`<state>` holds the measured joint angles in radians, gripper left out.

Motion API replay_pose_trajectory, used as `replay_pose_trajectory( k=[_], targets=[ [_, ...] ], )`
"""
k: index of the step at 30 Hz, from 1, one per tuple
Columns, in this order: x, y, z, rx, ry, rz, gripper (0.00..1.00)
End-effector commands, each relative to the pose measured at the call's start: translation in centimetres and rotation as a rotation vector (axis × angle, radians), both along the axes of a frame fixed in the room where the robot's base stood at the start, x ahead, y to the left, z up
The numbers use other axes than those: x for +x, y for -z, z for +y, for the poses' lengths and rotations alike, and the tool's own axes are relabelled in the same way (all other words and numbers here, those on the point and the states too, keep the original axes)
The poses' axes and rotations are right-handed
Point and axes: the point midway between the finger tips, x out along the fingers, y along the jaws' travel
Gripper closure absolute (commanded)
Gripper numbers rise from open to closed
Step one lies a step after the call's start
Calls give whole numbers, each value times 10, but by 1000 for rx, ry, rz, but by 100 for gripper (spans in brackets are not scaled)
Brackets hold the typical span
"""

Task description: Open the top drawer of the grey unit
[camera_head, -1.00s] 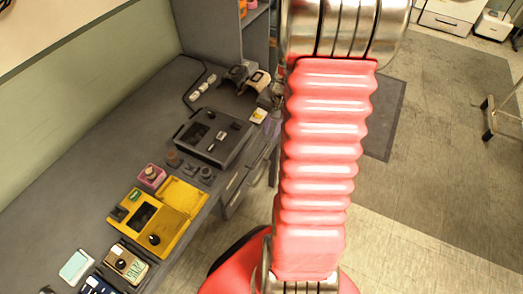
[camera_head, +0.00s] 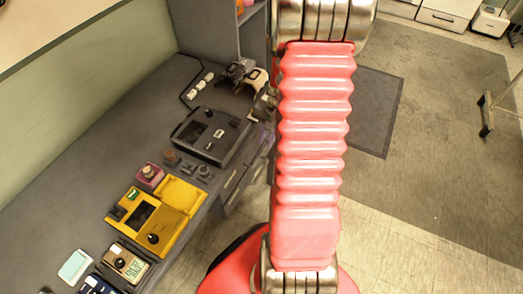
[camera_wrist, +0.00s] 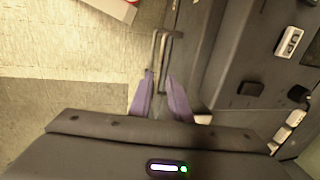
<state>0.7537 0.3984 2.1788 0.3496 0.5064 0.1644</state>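The grey unit (camera_head: 233,192) stands under the desk in the head view, its drawer fronts partly hidden by my arm. In the wrist view, a thin metal bar handle (camera_wrist: 156,48) shows beside the dark unit's edge. My gripper (camera_wrist: 160,76) has two purple fingers with a gap between them. The fingertips are at the near end of the handle, roughly in line with it. I cannot tell whether the handle is between the fingers or just beyond them. In the head view the gripper is mostly hidden behind my red arm.
The grey desk (camera_head: 75,175) bears a black device (camera_head: 212,135), a yellow device (camera_head: 152,222), a pink block (camera_head: 149,176) and several small items. A shelf (camera_head: 215,40) stands behind the desk.

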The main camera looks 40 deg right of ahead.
Motion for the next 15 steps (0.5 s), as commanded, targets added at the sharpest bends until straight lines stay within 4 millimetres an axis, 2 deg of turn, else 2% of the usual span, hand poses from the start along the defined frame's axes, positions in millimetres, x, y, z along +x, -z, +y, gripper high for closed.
replay_pose_trajectory(
  k=[15],
  targets=[
    [10,59,5,2,-2,2,83]
  ],
)
